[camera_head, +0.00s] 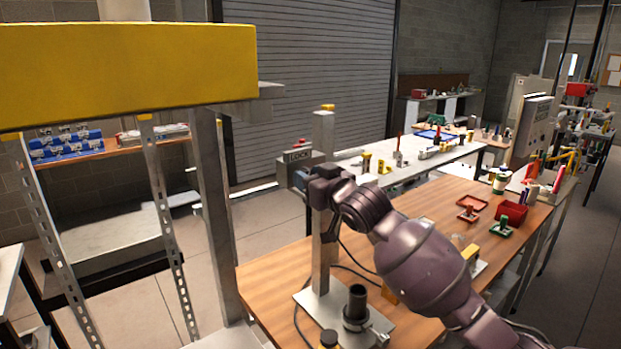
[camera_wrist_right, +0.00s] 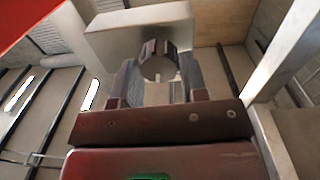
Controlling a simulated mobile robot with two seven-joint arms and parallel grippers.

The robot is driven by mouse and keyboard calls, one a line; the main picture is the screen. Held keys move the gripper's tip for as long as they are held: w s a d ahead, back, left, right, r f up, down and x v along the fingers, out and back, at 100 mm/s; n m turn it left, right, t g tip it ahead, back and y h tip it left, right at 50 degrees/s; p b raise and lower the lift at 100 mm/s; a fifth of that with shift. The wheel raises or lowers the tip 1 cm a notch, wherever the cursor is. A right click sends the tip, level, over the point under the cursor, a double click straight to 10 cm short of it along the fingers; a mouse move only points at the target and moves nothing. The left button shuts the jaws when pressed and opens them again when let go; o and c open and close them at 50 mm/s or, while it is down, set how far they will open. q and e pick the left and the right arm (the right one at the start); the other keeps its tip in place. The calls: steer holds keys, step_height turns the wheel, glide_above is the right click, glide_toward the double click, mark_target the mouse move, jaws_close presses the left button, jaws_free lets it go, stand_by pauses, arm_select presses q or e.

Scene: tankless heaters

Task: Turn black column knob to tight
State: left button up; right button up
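The black column knob (camera_wrist_right: 158,62) is a dark, ridged round knob on the pale block (camera_wrist_right: 135,27) at the top of the column (camera_head: 323,215). In the right wrist view it sits between the two fingertips of my right gripper (camera_wrist_right: 159,70), with no clear gap on either side, so the gripper looks shut on it. In the head view my right gripper (camera_head: 303,182) is at the column head, just below a box with a "LOCK" label (camera_head: 299,156). The knob is hidden there. My left gripper is not in view.
The column stands on a metal base plate (camera_head: 318,312) on a wooden table (camera_head: 270,268), with a black cylinder (camera_head: 356,304) and cables nearby. A yellow beam (camera_head: 125,75) on metal uprights fills the upper left. Red trays (camera_head: 510,213) lie at the table's right.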

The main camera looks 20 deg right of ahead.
steer(key=c, duration=0.5)
steer(key=shift+m, duration=0.3)
steer(key=m, duration=1.7)
steer(key=shift+d+f+m+g+y, duration=0.15)
steer(key=shift+d+m+g+y, duration=0.1)
steer(key=shift+m+g+y, duration=0.15)
steer(key=o, duration=0.9)
